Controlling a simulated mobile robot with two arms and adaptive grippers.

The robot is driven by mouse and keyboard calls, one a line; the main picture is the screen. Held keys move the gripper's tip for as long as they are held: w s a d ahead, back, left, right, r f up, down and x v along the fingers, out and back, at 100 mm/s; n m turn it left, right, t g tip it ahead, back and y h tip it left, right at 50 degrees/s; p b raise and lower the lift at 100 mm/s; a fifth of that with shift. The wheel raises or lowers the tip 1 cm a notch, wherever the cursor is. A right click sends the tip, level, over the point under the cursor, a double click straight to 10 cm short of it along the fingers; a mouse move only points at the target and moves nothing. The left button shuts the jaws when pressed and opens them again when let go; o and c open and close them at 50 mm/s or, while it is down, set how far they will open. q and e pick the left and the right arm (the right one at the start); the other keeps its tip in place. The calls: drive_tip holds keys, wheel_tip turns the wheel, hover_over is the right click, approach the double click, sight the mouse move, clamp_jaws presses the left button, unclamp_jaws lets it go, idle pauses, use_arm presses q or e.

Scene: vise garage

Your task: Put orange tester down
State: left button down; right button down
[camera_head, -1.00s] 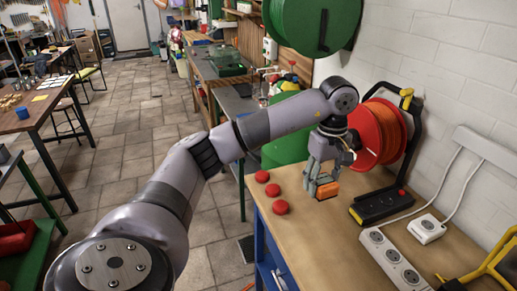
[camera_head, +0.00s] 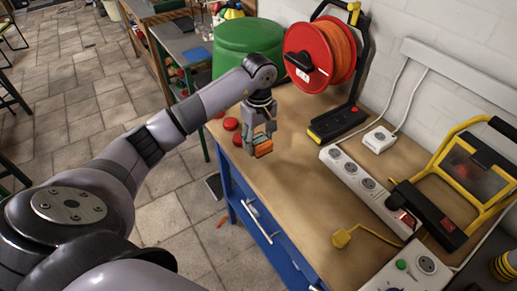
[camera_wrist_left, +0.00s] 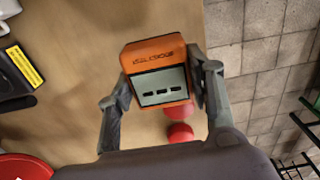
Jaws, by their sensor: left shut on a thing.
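The orange tester (camera_head: 263,149) is a small orange box with a grey screen on one face. My left gripper (camera_head: 259,140) is shut on it over the wooden workbench (camera_head: 290,200), near its left edge. In the left wrist view the tester (camera_wrist_left: 158,62) sits between the two fingers of the left gripper (camera_wrist_left: 160,90), its screen facing the camera. I cannot tell for sure whether the tester touches the bench top. My right gripper is not in view.
Red round buttons (camera_head: 231,124) lie just behind the gripper. The bench middle in front of the tester is clear.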

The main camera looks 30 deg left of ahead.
use_arm(q)
drive_tip(key=shift+d+f, duration=0.1)
drive_tip(key=shift+f, duration=0.45)
wheel_tip(320, 180, down, 4)
drive_tip(key=shift+r+p, duration=0.25)
drive_tip(key=shift+p, duration=0.2)
drive_tip(key=shift+f, duration=0.1)
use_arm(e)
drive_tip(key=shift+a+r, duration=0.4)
use_arm(q)
drive_tip(key=shift+f, duration=0.15)
drive_tip(key=c, duration=0.8)
unclamp_jaws()
drive_tip(key=shift+o, duration=0.2)
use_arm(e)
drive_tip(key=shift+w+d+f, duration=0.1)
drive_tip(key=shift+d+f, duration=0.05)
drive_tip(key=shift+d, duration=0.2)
